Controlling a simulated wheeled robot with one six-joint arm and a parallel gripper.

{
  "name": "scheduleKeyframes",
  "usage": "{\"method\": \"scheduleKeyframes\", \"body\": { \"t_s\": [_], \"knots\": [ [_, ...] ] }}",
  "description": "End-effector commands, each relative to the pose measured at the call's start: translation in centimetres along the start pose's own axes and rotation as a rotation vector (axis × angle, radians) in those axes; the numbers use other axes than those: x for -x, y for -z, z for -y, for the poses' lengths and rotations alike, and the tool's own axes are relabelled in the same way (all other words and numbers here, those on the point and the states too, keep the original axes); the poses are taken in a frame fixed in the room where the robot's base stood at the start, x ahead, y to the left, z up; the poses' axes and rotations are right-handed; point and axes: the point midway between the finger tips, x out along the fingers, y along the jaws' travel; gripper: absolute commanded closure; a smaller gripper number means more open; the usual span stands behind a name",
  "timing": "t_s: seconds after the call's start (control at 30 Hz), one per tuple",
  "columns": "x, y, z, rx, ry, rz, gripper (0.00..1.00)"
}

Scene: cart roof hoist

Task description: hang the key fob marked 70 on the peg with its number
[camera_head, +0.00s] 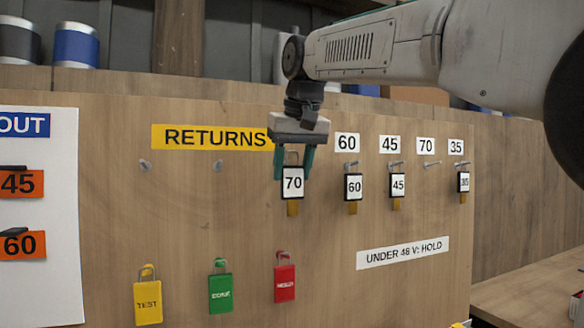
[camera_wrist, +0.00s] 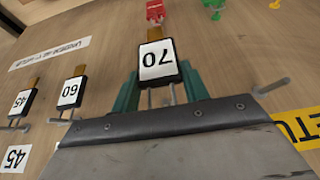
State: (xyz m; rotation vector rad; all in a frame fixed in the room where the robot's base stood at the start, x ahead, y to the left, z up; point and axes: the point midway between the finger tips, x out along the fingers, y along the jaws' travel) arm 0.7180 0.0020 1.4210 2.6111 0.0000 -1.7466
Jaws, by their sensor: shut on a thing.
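The fob marked 70 (camera_head: 292,183) is black-framed with a white face and a tan tab below. My gripper (camera_head: 293,170) points down at the board with its green fingers on both sides of the fob's top, shut on it. In the wrist view the 70 fob (camera_wrist: 157,60) appears upside down between the fingers. The fob hangs upright, just right of the RETURNS sign. I cannot tell whether its loop still touches a peg behind it. The peg under the 70 label (camera_head: 432,164) is bare, between the pegs of 45 and 35.
Fobs 60 (camera_head: 353,187), 45 (camera_head: 398,184) and 35 (camera_head: 463,182) hang under their numbers, flanking the bare peg. Two bare pegs (camera_head: 188,165) are under the RETURNS sign (camera_head: 213,137). Yellow, green and red tags (camera_head: 285,283) hang lower. An UNDER 48 V: HOLD strip (camera_head: 402,253) is below the pegs.

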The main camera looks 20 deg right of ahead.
Motion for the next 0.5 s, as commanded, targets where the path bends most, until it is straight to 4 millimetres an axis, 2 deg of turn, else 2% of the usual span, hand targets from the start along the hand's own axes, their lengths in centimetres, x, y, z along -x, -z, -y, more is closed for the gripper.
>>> {"method": "scheduleKeyframes", "body": {
  "t_s": [0.5],
  "knots": [
    [1.8, -4.2, 0.0, 0.0, 0.0, -0.001, 0.83]
  ]
}}
